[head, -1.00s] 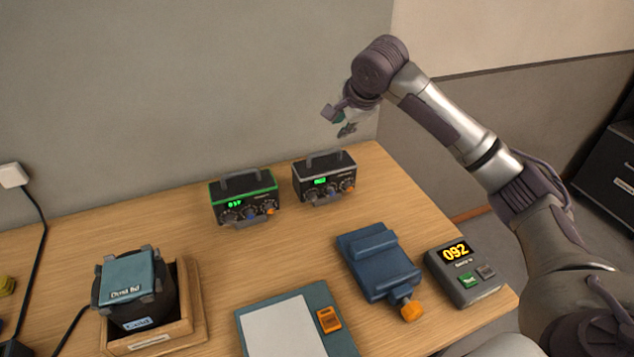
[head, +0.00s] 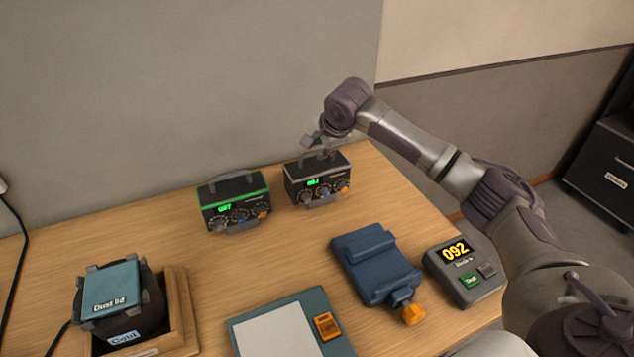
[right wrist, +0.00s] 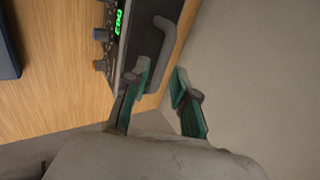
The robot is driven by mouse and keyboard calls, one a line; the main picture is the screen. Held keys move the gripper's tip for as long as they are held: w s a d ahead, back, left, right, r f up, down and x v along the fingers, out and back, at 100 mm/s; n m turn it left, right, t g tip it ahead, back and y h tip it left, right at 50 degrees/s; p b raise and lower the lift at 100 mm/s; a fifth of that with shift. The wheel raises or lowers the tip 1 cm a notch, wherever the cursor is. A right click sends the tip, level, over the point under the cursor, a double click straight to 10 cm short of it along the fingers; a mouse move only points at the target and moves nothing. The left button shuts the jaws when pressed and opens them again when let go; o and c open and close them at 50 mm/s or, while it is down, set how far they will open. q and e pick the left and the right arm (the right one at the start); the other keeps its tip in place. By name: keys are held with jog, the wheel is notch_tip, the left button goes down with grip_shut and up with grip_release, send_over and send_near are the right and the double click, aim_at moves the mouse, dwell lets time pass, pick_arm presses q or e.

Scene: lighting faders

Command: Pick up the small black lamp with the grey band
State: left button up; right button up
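The small black lamp with the grey band (head: 318,183) stands upright at the back right of the table, with a grey handle, a green display and knobs. A similar black lamp with a green band (head: 234,204) stands to its left. My right gripper (head: 312,143) is just above the grey-banded lamp's handle. In the right wrist view the gripper (right wrist: 162,76) is open, its green-padded fingers apart. The lamp (right wrist: 125,45) and its handle (right wrist: 167,45) lie just beyond the fingertips; I cannot tell whether they touch. My left gripper is not in view.
A blue clamp-like device (head: 372,265) with an orange knob lies in front. A grey box reading 092 (head: 467,275) sits near the right edge. A wooden tray (head: 183,310) holds a dark object under a dust lid (head: 110,290). A clipboard-like board (head: 345,343) lies at front.

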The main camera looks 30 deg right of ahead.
aim_at(318, 151)
jog(key=shift+w+d+f, duration=0.1)
jog(key=shift+w+f, duration=0.15)
jog(key=p+x, duration=0.1)
jog(key=x, duration=0.2)
jog(key=shift+w+d+f+p, duration=0.1)
jog(key=shift+w+p, duration=0.05)
jog(key=shift+p, duration=0.15)
jog(key=shift+w+f, duration=0.3)
jog(key=shift+f, duration=0.15)
jog(key=shift+s, duration=0.1)
grip_shut()
jog(key=shift+r, duration=0.35)
jog(key=shift+w+f, duration=0.1)
jog(key=shift+w, duration=0.1)
